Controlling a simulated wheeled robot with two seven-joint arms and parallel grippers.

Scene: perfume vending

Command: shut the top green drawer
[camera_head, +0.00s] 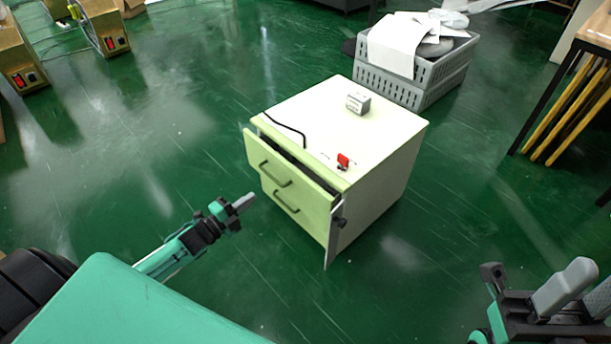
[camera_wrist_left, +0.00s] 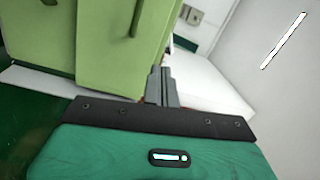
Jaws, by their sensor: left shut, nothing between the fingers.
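The top green drawer (camera_head: 264,158) stands partly out of the pale cabinet (camera_head: 375,165), with a dark gap behind its upper edge. It has a dark bar handle (camera_head: 274,177). A second handle (camera_head: 286,203) shows below it. My left gripper (camera_head: 248,199) is shut and empty, in front of the cabinet's lower left and apparently apart from the drawer. In the left wrist view my shut fingers (camera_wrist_left: 160,82) point toward green fronts (camera_wrist_left: 110,50) with a handle (camera_wrist_left: 137,18); contact cannot be told. My right gripper (camera_head: 535,290) is at the lower right, away from the cabinet; its finger gap is unclear.
A small grey-white box (camera_head: 358,103), a red item (camera_head: 343,160) and a black cord (camera_head: 285,128) lie on the cabinet top. A grey crate (camera_head: 420,75) with white items stands behind. A wooden table (camera_head: 597,35) is at right. The green floor (camera_head: 170,150) is clear around the cabinet's left.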

